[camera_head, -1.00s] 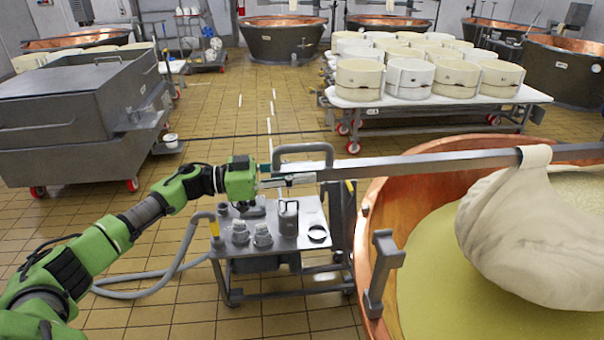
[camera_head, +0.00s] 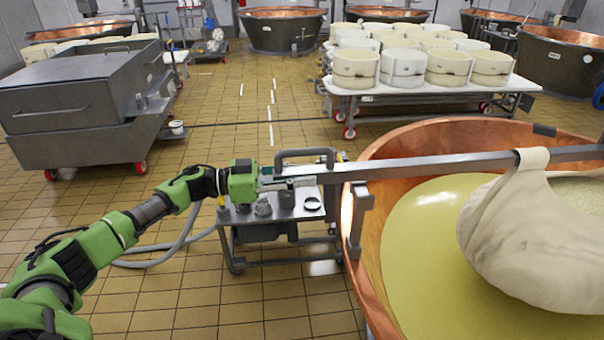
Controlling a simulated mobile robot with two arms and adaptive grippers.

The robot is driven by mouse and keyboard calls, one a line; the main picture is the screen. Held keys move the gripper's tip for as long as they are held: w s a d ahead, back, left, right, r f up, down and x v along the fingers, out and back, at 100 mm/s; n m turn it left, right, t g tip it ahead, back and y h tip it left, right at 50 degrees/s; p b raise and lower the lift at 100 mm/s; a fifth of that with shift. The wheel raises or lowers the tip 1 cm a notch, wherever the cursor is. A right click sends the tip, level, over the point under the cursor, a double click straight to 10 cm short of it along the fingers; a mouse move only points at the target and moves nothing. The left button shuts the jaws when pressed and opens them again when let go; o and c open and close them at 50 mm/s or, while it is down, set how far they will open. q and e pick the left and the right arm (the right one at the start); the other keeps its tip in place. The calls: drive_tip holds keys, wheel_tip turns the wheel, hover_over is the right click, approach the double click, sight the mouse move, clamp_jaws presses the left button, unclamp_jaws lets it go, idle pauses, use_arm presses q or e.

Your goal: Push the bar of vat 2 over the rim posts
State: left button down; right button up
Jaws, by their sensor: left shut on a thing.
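A long grey metal bar (camera_head: 430,166) runs across the copper vat (camera_head: 378,262) at the right, with a cloth bundle (camera_head: 530,240) slung from it. The bundle hangs at the whey (camera_head: 425,225). My left gripper (camera_head: 282,181) is shut on the left end of the bar, outside the rim. A grey rim post (camera_head: 358,222) stands on the near left rim, and the bar passes above or just behind its top; I cannot tell if they touch. A small dark block (camera_head: 544,130) sits on the far rim. The bar's right end is out of view. My right gripper is not in view.
A small steel trolley (camera_head: 275,215) with fittings stands left of the vat, below my left gripper. A table (camera_head: 420,92) of white moulds stands behind. A large grey steel unit (camera_head: 80,105) is at the left.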

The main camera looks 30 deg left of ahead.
use_arm(q)
drive_tip(key=shift+s+d+f, duration=0.25)
drive_tip(key=shift+d+f, duration=0.05)
drive_tip(key=c, duration=1.7)
unclamp_jaws()
drive_tip(key=shift+r, duration=0.3)
drive_tip(key=shift+a, duration=0.25)
drive_tip(key=v, duration=1.1)
drive_tip(key=shift+s+a, duration=0.1)
drive_tip(key=shift+s, duration=0.2)
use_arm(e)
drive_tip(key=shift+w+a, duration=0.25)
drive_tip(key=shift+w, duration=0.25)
use_arm(q)
drive_tip(key=shift+f, duration=0.15)
